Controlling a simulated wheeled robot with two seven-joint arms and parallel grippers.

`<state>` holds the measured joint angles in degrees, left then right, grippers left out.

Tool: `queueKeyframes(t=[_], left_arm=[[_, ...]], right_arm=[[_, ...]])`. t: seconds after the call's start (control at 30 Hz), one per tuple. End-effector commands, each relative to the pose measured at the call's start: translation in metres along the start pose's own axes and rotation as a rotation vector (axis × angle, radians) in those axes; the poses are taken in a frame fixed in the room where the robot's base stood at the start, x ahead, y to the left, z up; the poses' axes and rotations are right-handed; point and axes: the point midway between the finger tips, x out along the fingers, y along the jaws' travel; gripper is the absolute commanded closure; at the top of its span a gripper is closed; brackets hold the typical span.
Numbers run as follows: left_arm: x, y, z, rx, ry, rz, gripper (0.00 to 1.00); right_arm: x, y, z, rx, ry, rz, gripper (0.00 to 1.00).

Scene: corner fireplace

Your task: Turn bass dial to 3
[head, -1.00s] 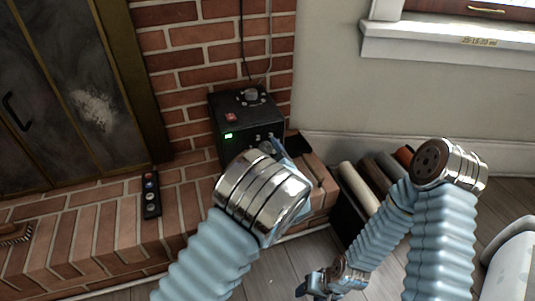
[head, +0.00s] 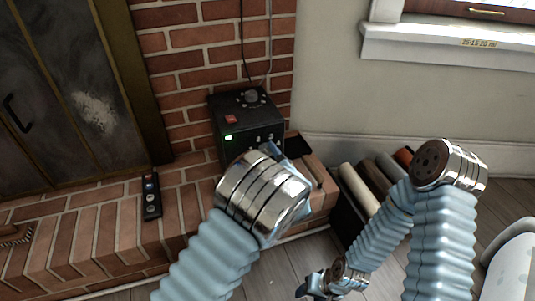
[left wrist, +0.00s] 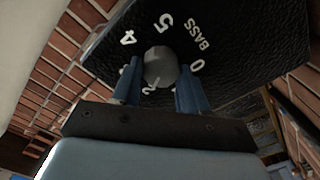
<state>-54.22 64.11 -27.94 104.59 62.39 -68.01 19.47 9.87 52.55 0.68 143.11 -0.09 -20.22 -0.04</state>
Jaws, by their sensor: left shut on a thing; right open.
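The bass dial (left wrist: 158,66), a grey faceted knob, sits on a black panel marked BASS in the left wrist view. The numerals 4, 5 and 0 show around it, with a partly covered one, apparently 2, below; no pointer is clear. My left gripper (left wrist: 160,76) has blue fingers on both sides of the dial and is shut on it. In the head view, my left gripper (head: 270,150) is at the front of the black speaker box (head: 228,123), and its fingers are mostly hidden by my wrist. My right gripper (head: 318,287) is open and empty, low over the floor.
The box stands on a brick hearth (head: 95,222) against a brick wall, with a knob (head: 251,97) and red switch (head: 231,119) on top. A small black remote (head: 151,197) lies to the left. A dark log holder (head: 345,210) stands right of the hearth.

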Motion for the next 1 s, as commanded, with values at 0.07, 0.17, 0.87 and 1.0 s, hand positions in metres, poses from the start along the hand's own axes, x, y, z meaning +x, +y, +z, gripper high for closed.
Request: queueKeyframes(t=[0.07,0.17,0.87,1.0], left_arm=[[0.000,0.001,-0.001,0.041,0.000,-0.001,0.87],[0.000,0.001,-0.001,0.110,0.000,-0.001,0.87],[-0.001,0.004,0.001,0.709,-0.003,0.000,0.87],[-0.001,0.003,0.001,0.787,-0.003,0.000,0.87]], right_arm=[[-0.003,-0.001,0.000,0.000,-0.001,0.000,0.47],[-0.007,-0.003,0.000,0.000,-0.002,0.000,0.47],[-0.036,-0.014,0.001,-0.002,-0.011,-0.001,0.47],[-0.040,-0.015,0.002,-0.002,-0.011,-0.001,0.47]])
